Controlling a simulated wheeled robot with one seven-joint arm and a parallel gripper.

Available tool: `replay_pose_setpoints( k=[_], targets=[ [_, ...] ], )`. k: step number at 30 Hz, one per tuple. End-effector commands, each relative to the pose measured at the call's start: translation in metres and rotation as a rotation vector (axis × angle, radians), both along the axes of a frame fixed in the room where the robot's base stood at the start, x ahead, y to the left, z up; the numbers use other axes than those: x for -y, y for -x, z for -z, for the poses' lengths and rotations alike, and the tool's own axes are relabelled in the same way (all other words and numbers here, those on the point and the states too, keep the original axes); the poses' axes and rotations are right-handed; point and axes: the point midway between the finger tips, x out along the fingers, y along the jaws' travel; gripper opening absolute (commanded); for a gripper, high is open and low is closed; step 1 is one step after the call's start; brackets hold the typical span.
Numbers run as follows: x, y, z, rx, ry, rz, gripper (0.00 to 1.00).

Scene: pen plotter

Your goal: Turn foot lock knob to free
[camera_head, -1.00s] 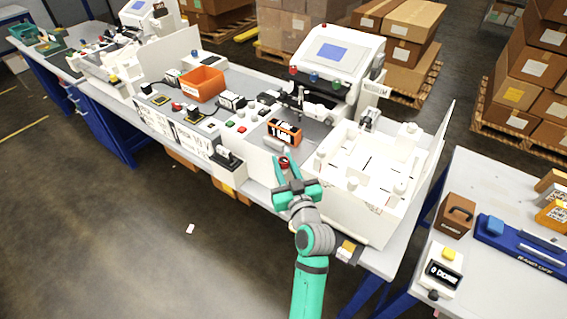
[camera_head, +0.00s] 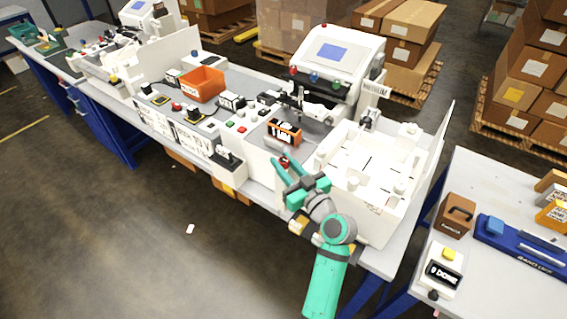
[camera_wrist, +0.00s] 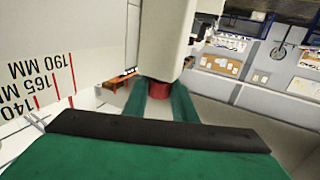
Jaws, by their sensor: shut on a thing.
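A small red knob (camera_head: 284,163) sits at the front of the white pen plotter, below the orange-and-black block. My gripper (camera_head: 281,170) reaches it from the front, with its green fingertips on either side of the knob. In the wrist view the red knob (camera_wrist: 158,88) shows between the two green fingers (camera_wrist: 160,100), which are shut on it. A white part of the machine stands right behind the knob. The knob's pointer and any lock marking are hidden or too small to read.
An orange-and-black block (camera_head: 284,132) sits just behind the knob. A white tray with pegs (camera_head: 372,165) is close on the right. An orange bin (camera_head: 202,84) stands further left. In the wrist view a millimetre scale (camera_wrist: 40,82) is at the left.

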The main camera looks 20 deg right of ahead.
Motion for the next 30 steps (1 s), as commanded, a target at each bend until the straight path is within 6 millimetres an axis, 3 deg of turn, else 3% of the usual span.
replay_pose_setpoints(
  k=[1, 3, 14, 17, 30],
  targets=[
    [0.0, 0.0, 0.002, -0.003, 0.0, -0.001, 0.29],
    [0.0, 0.0, 0.002, -0.003, 0.0, 0.0, 0.43],
    [0.001, 0.004, 0.001, -0.001, -0.001, 0.001, 0.43],
    [0.004, 0.013, 0.001, -0.002, 0.0, 0.003, 0.43],
    [0.023, 0.087, 0.001, -0.002, 0.001, 0.003, 0.43]
  ],
)
